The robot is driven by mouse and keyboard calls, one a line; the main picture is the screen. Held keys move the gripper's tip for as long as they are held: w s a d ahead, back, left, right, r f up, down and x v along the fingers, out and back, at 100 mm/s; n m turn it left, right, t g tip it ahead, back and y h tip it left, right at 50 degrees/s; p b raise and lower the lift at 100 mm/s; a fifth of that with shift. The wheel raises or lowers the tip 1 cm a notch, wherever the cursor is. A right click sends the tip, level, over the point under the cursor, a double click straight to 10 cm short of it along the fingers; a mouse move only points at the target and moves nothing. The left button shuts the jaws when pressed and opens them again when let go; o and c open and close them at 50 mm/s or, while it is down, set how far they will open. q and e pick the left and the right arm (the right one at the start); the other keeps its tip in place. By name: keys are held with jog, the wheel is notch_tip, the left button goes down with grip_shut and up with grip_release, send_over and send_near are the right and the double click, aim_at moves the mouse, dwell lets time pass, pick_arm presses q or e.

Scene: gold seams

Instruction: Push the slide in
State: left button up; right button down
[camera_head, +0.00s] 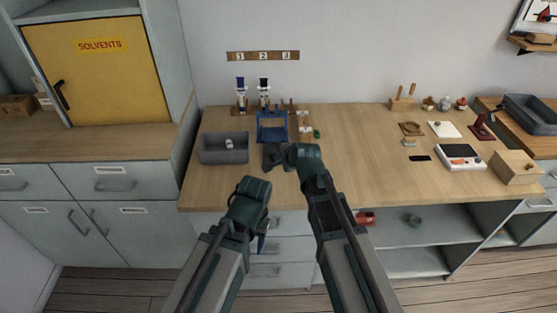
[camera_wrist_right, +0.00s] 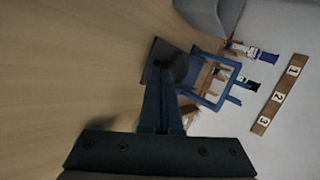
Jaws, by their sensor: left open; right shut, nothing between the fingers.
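A blue frame (camera_head: 272,125) stands on the bench near the back wall; it also shows in the right wrist view (camera_wrist_right: 213,80). A dark flat piece (camera_wrist_right: 158,50) with a rounded grey part lies in front of the frame, perhaps the slide; I cannot tell whether it joins the frame. My right gripper (camera_wrist_right: 160,66) is shut and empty, its fingertips at or very close to this dark piece; touch is unclear. In the head view its hand hides part of that spot. My left gripper (camera_head: 262,245) is open and empty, hanging low before the bench front.
A grey bin (camera_head: 224,148) with a small pale item stands left of the frame. A white device (camera_head: 460,158) and a wooden box (camera_head: 515,168) are at right. The bench middle is clear.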

jog(key=w, duration=1.1)
jog(key=shift+s+d, duration=0.25)
jog(key=shift+s, duration=0.15)
jog(key=s, duration=0.2)
jog(key=s+d, duration=0.1)
jog(key=shift+s+d, duration=0.15)
jog(key=shift+s, duration=0.25)
jog(key=p+v, duration=0.7)
jog(key=v, duration=0.2)
jog(key=shift+s+r, duration=0.2)
jog(key=shift+r, duration=0.15)
